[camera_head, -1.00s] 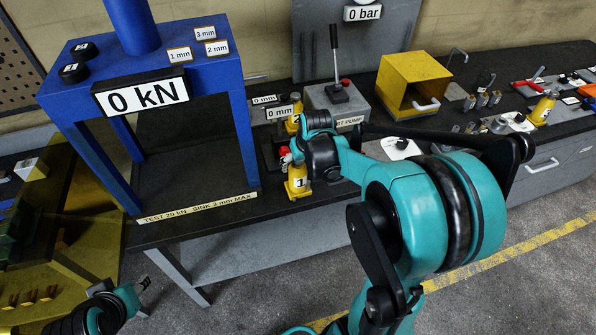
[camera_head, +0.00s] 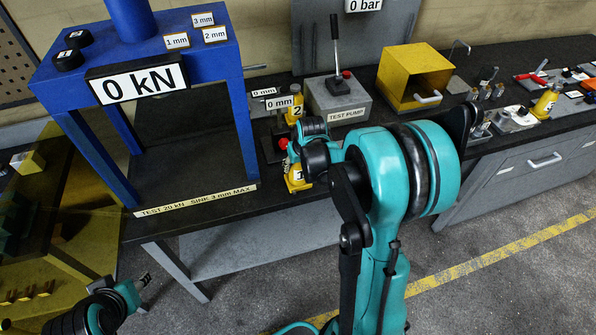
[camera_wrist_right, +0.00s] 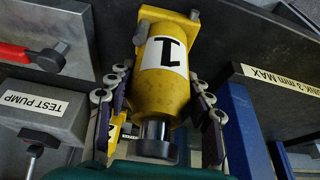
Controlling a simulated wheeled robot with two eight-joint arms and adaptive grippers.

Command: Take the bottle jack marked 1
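The yellow bottle jack marked 1 (camera_head: 296,180) stands on the dark bench, just right of the blue press. In the right wrist view the jack (camera_wrist_right: 163,85) fills the middle, its white label and dark round top showing. My right gripper (camera_wrist_right: 160,92) has its fingers on either side of the jack's body, open, with what look like narrow gaps. In the head view my right wrist hides part of the jack. My left gripper (camera_head: 143,281) is low at the left, away from the jack; its opening is too small to tell.
A second yellow jack marked 2 (camera_head: 296,105) stands close behind. The blue press (camera_head: 235,105) is to the left, the grey test pump (camera_head: 335,98) to the right behind. A yellow box (camera_head: 413,75) and small tools lie farther right. The floor in front is clear.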

